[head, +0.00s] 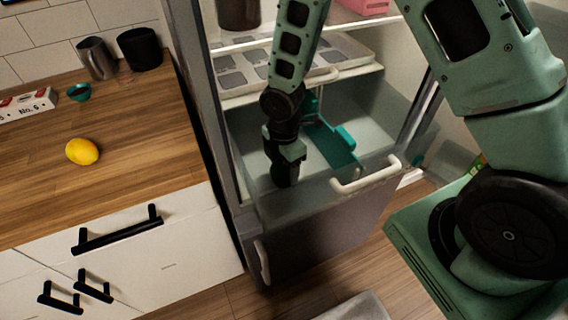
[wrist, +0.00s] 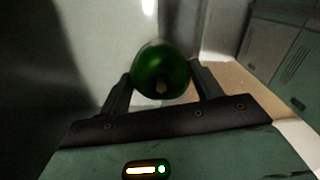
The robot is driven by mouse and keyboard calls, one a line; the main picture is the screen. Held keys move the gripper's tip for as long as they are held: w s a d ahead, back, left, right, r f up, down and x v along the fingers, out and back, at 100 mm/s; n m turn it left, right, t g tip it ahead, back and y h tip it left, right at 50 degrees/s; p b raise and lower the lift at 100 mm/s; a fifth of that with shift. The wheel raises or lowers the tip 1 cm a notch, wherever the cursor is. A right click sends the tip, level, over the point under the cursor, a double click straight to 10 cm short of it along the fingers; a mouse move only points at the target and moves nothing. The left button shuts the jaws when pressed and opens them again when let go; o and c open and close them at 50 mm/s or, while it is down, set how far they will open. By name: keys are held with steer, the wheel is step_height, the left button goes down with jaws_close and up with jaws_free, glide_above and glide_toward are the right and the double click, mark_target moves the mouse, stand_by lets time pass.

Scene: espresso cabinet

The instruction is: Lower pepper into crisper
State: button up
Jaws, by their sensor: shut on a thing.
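A dark green pepper (wrist: 160,70) shows in the wrist view, held between the two fingers of my gripper (wrist: 161,88). The gripper is shut on it. In the head view my arm reaches down into the open fridge, its dark end low over the crisper (head: 248,150). I cannot tell whether the pepper touches the bin.
A shelf with a grey-celled tray (head: 262,65) is above.

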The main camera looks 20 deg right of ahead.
steer(key=shift+f, duration=0.1)
steer(key=o, duration=1.1)
step_height(320, 180, up, 17)
steer(key=shift+w+r+p, duration=0.1)
steer(key=shift+r+p, duration=0.1)
steer(key=shift+p, duration=0.4)
steer(key=s+a+r+m, duration=0.2)
steer(key=s+m, duration=0.2)
steer(key=s, duration=0.2)
steer(key=s+a+r+m, duration=0.2)
steer(key=s+m, duration=0.2)
steer(key=s, duration=0.3)
steer(key=s+a+r+m, duration=0.2)
steer(key=s+m, duration=0.2)
steer(key=s, duration=0.3)
steer(key=shift+s+a+r+m+y, duration=0.1)
steer(key=shift+r+m+y, duration=0.2)
steer(key=shift+r, duration=0.05)
